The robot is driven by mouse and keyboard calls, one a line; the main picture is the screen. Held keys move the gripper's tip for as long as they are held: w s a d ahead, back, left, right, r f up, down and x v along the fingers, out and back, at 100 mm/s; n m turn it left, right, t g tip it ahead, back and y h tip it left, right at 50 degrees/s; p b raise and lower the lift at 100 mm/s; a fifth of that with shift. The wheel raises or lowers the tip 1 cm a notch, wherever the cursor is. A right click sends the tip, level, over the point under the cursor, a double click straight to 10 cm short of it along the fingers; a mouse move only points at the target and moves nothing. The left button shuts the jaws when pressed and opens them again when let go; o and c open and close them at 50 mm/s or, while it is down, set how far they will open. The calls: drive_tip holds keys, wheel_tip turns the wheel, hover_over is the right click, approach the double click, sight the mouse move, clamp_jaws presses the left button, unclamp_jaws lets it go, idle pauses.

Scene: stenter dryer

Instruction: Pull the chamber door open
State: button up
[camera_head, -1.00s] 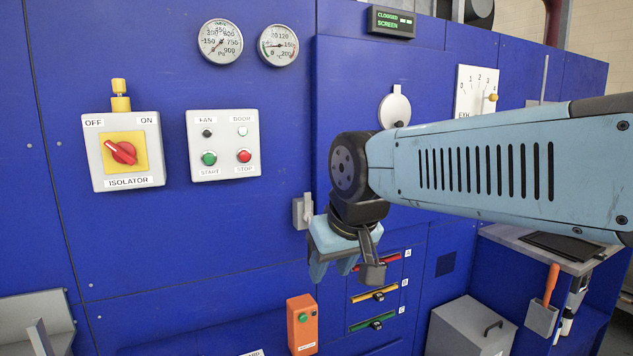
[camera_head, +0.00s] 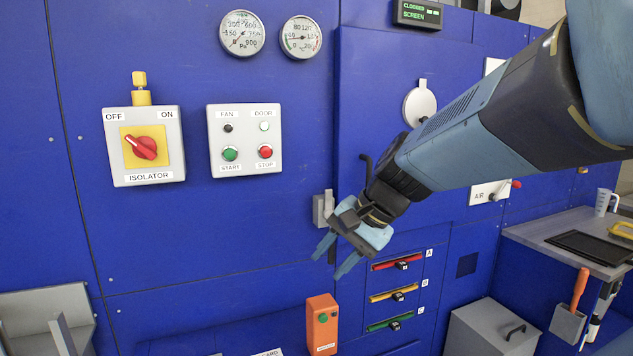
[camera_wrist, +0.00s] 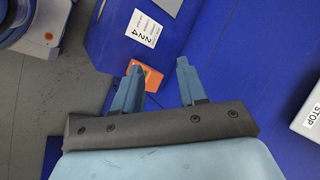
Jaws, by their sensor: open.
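The blue chamber door (camera_head: 375,60) is a large panel right of the gauges, and it looks shut. A small grey latch or hinge block (camera_head: 322,208) sits at its left edge. My gripper (camera_head: 335,258) is open and empty, just below and right of that block, with its fingers pointing down and left. I cannot tell how far the fingers are from the panel. In the wrist view my two fingers (camera_wrist: 159,66) are spread with nothing held. My arm hides part of the door, and I cannot make out a door handle for certain.
The isolator switch (camera_head: 143,148) and fan/door button box (camera_head: 244,140) are on the left. An orange button box (camera_head: 322,324) stands below my gripper, with coloured slide bars (camera_head: 398,262) to its right. A grey bin (camera_head: 493,330) and side shelf (camera_head: 560,228) are at lower right.

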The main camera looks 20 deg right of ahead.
drive_tip(key=w+d+r+m+t+y, duration=0.35)
drive_tip(key=w+d+m+t, duration=0.25)
drive_tip(key=w+d+m, duration=0.5)
drive_tip(key=w+d+m+t+h, duration=0.2)
drive_tip(key=w+d+m+t, duration=0.15)
drive_tip(key=d+m, duration=0.4)
drive_tip(key=w+d+m+t+h, duration=0.2)
drive_tip(key=d+m+t+h, duration=0.15)
drive_tip(key=d+m, duration=0.35)
drive_tip(key=shift+n+y, duration=0.4)
drive_tip(key=shift+n, duration=0.15)
drive_tip(key=x, duration=0.8)
drive_tip(key=r+x, duration=0.1)
drive_tip(key=x, duration=0.3)
drive_tip(key=shift+w+d, duration=0.2)
drive_tip(key=shift+w, duration=0.15)
drive_tip(key=shift+c, duration=0.4)
clamp_jaws()
